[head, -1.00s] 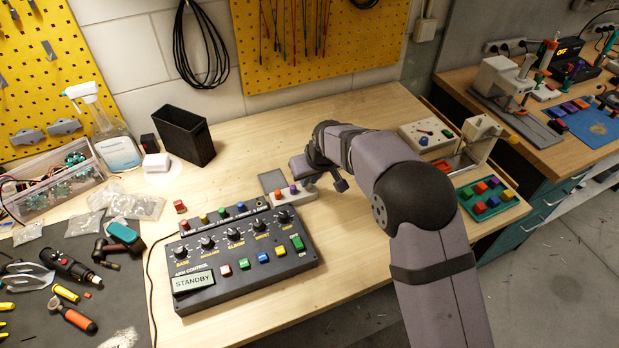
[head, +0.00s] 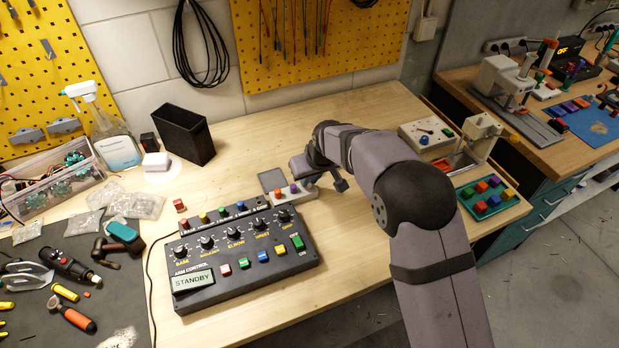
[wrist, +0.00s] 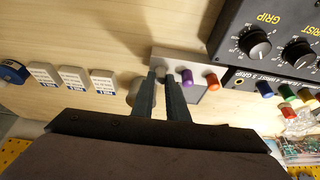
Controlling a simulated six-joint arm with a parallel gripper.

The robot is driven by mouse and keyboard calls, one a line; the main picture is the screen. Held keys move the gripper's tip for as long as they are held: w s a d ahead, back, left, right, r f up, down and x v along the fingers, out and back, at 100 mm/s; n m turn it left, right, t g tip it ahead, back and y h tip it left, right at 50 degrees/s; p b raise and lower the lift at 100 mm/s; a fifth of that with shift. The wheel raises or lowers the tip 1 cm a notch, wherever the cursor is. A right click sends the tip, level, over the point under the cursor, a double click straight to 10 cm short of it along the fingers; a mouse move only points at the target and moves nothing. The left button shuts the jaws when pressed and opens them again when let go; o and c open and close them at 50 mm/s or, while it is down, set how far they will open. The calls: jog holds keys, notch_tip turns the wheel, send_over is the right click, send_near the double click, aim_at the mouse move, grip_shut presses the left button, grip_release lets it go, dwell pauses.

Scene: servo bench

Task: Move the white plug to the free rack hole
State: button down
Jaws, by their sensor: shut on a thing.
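The pale grey rack (wrist: 176,58) stands beside the control box in the wrist view. A purple plug (wrist: 187,76) and an orange-red plug (wrist: 212,82) stand in it. My gripper (wrist: 161,76) is at the rack's left part, with its two dark fingers close together. It is shut on a small pale thing between the fingertips, which appears to be the white plug (wrist: 161,71); the fingers cover most of it. In the head view the rack (head: 301,198) shows at the control box's back right corner; the fingertips are hard to make out there. The free hole cannot be made out clearly.
The black control box (head: 240,255) with knobs and coloured buttons lies right beside the rack. A shallow grey tray (head: 271,180) is behind the rack. Small labelled white blocks (wrist: 73,78) stand left in the wrist view. The bench behind the tray is clear.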

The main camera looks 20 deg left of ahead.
dwell(0.8)
jog(key=c, duration=1.7)
grip_release()
jog(key=shift+o, duration=0.2)
jog(key=shift+r, duration=0.1)
jog(key=shift+r+p, duration=2.3)
jog(key=shift+r, duration=1.1)
